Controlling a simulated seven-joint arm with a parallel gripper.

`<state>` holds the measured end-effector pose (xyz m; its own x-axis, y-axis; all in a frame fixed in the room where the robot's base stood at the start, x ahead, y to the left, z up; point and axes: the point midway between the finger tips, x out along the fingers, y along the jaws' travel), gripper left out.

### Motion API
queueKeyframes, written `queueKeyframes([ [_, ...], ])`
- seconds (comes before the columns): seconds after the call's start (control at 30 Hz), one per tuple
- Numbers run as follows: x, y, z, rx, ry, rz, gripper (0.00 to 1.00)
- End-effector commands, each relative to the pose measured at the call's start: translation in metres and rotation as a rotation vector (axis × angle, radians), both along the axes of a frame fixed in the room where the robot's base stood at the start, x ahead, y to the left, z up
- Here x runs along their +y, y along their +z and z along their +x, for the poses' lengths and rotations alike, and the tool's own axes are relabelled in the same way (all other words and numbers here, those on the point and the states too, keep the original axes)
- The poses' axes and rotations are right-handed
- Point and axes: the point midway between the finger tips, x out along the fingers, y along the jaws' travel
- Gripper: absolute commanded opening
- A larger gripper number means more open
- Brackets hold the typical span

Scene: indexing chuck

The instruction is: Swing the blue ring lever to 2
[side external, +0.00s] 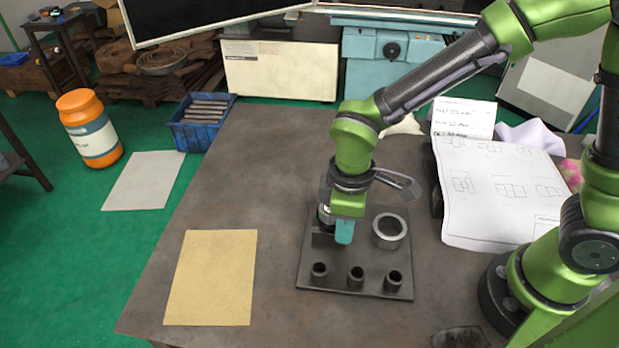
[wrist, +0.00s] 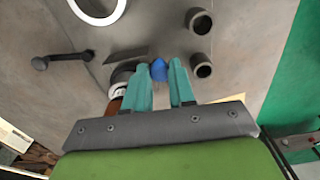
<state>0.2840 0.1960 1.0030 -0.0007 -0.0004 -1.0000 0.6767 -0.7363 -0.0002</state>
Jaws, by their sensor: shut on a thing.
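My gripper (side external: 344,240) points down over the left side of a dark base plate (side external: 307,278). In the wrist view its two teal fingers (wrist: 160,68) are closed around a small blue piece (wrist: 158,70), which appears to be the end of the blue ring lever. The rest of the lever is hidden. In the side view the fingers cover the blue piece. A dark round part (wrist: 122,74) shows beside the left finger in the wrist view, partly hidden. I cannot read any position numbers.
A grey metal ring (side external: 389,231) stands on the plate right of my gripper. Three dark hollow cylinders (side external: 356,278) line the plate's front. A dark handle (wrist: 62,60) shows in the wrist view. A tan sheet (side external: 211,278) lies left; the table between is clear.

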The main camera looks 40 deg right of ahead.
Motion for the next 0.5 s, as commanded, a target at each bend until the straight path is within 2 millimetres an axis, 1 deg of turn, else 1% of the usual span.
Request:
queueKeyframes([
  [0.37, 0.0006, 0.0014, 0.0007, -0.004, 0.004, 0.002, 0.00],
  [0.4, 0.0006, 0.0014, 0.0007, -0.004, 0.004, 0.002, 0.29],
  [0.43, 0.0006, 0.0013, 0.0007, -0.004, 0.003, 0.002, 0.33],
  [0.47, 0.0005, 0.0013, 0.0006, -0.004, 0.003, 0.002, 0.35],
  [0.5, 0.0005, 0.0011, 0.0005, -0.004, 0.003, 0.002, 0.35],
])
